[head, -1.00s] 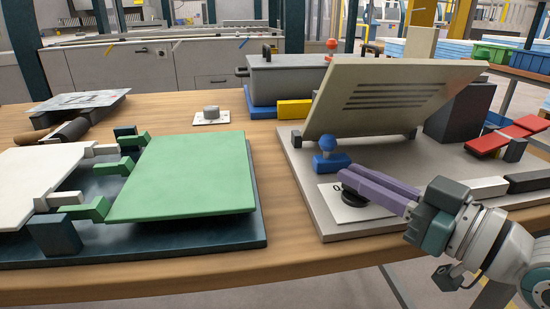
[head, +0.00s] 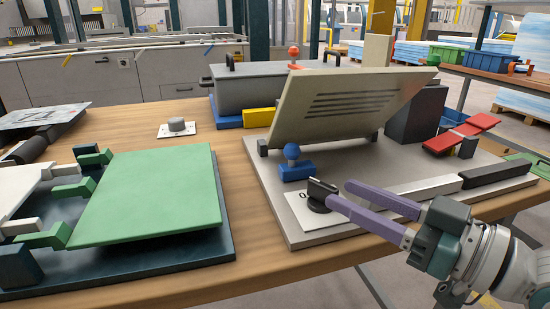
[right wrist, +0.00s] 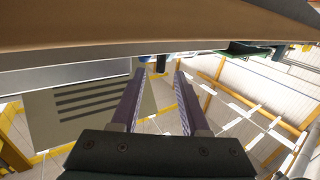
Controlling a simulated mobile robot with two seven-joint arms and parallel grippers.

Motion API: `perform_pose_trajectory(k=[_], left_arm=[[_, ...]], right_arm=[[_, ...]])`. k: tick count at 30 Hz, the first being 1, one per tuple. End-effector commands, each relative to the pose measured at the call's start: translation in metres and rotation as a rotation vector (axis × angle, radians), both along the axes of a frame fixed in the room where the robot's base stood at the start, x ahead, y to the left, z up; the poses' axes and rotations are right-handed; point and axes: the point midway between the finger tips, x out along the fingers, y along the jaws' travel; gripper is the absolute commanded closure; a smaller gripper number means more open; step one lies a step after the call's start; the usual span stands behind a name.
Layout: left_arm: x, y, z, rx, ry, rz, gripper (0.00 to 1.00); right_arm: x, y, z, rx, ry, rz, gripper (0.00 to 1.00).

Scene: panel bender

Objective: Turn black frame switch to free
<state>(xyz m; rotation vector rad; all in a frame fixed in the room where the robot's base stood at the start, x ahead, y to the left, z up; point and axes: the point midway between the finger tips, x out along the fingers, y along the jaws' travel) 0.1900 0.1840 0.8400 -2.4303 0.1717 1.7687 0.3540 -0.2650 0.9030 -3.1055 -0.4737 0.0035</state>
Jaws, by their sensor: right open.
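The black switch (head: 319,196) is a round knob with a raised grip bar, on a white plate (head: 301,222) at the front left corner of the grey base. A small "0" mark shows left of the knob. My right gripper (head: 342,193) has two long purple fingers, spread apart with nothing between them. The nearer fingertip is right beside the knob in the picture; I cannot tell if it touches. The farther finger lies behind and to the right. My left gripper is out of view.
A tilted beige slotted panel (head: 322,112) stands behind the knob. A blue ball-topped block (head: 296,171) is close behind it. A white and black bar (head: 430,187) and a red part (head: 462,135) lie to the right. A green panel (head: 150,195) is on the left.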

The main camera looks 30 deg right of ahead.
Motion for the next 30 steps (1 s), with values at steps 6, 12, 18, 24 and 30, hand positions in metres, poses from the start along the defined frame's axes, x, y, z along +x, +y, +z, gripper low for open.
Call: perform_pose_trajectory(k=[6, 12, 18, 24, 30], left_arm=[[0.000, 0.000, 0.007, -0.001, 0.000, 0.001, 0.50], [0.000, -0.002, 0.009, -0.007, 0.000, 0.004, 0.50], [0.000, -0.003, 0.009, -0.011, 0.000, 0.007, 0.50], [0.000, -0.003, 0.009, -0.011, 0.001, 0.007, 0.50], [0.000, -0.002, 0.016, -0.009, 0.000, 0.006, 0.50]], right_arm=[[-0.037, -0.011, 0.001, -0.001, 0.002, 0.001, 0.55], [-0.050, -0.015, 0.001, -0.001, -0.001, 0.001, 0.55], [-0.050, -0.016, 0.001, 0.000, -0.003, 0.001, 0.55], [-0.050, -0.015, 0.001, 0.000, -0.002, 0.001, 0.55], [-0.050, -0.008, 0.003, 0.000, 0.025, 0.008, 0.55]])
